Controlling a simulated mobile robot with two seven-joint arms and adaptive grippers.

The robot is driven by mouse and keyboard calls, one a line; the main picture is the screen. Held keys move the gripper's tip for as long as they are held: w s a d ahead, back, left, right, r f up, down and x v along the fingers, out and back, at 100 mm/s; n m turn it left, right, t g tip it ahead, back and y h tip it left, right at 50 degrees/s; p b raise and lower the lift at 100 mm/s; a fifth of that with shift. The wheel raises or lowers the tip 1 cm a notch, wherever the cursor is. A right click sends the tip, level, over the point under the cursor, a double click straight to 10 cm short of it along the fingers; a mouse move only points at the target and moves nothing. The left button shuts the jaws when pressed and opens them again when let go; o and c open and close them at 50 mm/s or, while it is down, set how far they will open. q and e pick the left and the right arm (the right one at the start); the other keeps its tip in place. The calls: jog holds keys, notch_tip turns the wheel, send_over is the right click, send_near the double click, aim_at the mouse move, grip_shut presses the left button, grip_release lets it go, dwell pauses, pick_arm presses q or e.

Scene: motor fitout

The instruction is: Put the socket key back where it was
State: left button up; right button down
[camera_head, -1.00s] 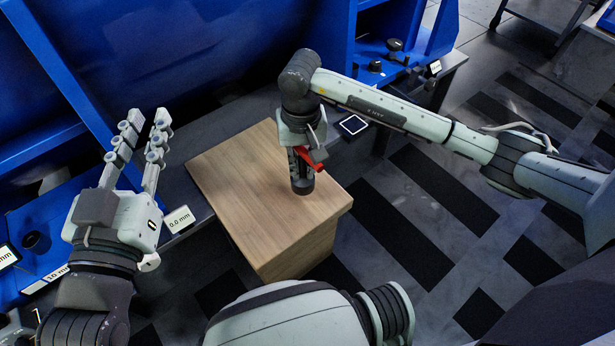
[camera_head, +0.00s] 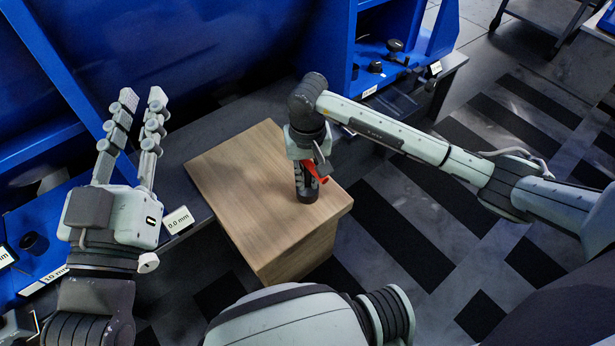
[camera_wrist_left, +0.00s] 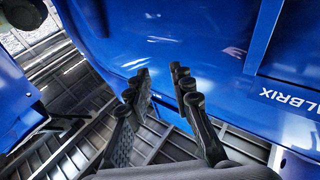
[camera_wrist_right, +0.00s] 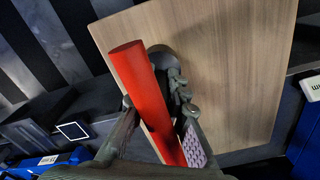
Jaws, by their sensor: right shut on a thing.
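My right gripper (camera_head: 306,178) is shut on the socket key above the wooden block's top. The key's red handle (camera_head: 319,173) sticks out to the right and its dark round end points down. In the right wrist view the red handle (camera_wrist_right: 146,92) runs between the fingers, with the dark end partly hidden behind it. I cannot tell whether that end touches the wood. My left gripper (camera_head: 143,98) is open and empty at the left, fingers apart. In the left wrist view its fingers (camera_wrist_left: 160,78) point toward blue panels.
The wooden block (camera_head: 232,172) has a clear top around the key. Blue fixtures (camera_head: 190,50) stand behind it. A label reading 0.0 mm (camera_head: 179,220) is left of the block. Dark knobs (camera_head: 394,46) sit on a blue shelf at the back right.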

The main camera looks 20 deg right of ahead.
aim_at(308, 161)
pick_arm(q)
jog(key=shift+r, duration=0.15)
pick_arm(e)
jog(key=c, duration=1.5)
grip_release()
jog(key=shift+c, duration=0.2)
